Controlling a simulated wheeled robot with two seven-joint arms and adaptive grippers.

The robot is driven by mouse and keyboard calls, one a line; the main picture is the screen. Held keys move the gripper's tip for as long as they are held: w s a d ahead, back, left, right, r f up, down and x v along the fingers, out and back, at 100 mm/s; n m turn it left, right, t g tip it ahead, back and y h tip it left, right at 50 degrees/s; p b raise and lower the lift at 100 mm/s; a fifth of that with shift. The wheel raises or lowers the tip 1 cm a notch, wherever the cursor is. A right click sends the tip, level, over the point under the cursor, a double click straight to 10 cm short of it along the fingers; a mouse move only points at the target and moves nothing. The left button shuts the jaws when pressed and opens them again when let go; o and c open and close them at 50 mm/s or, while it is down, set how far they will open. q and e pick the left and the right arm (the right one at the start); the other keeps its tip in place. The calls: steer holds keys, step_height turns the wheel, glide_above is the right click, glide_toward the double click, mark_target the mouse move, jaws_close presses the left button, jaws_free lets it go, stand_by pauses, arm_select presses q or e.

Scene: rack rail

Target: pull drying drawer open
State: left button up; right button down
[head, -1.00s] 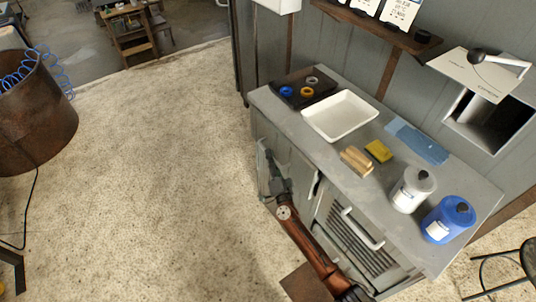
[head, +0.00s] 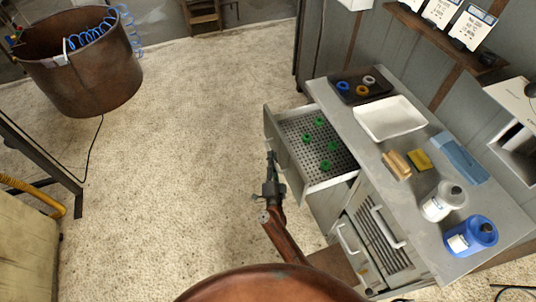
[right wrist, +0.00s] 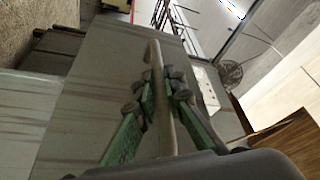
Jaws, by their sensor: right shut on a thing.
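The drying drawer (head: 270,127) is pulled out to the left from the grey cabinet. Its perforated metal floor (head: 297,131) shows, with several small green pieces (head: 320,122) on it. My right gripper (head: 271,163) is at the outer side of the drawer's front. In the right wrist view my right gripper (right wrist: 160,95) has its green fingers shut on the pale bar handle (right wrist: 157,62), one on each side. The fingers hide part of the handle. My left gripper is not in view.
The cabinet top (head: 402,190) carries a white tray (head: 390,118), a dark tray (head: 361,87) with rings, a yellow sponge (head: 419,160), a white bottle (head: 442,202) and a blue bottle (head: 470,236). Open floor lies left of the drawer. A brown drum (head: 82,75) stands farther left.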

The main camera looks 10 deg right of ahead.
steer(key=shift+s+a+f, duration=0.1)
steer(key=shift+s+a, duration=0.05)
steer(key=shift+a, duration=0.25)
steer(key=c, duration=2)
jaws_free()
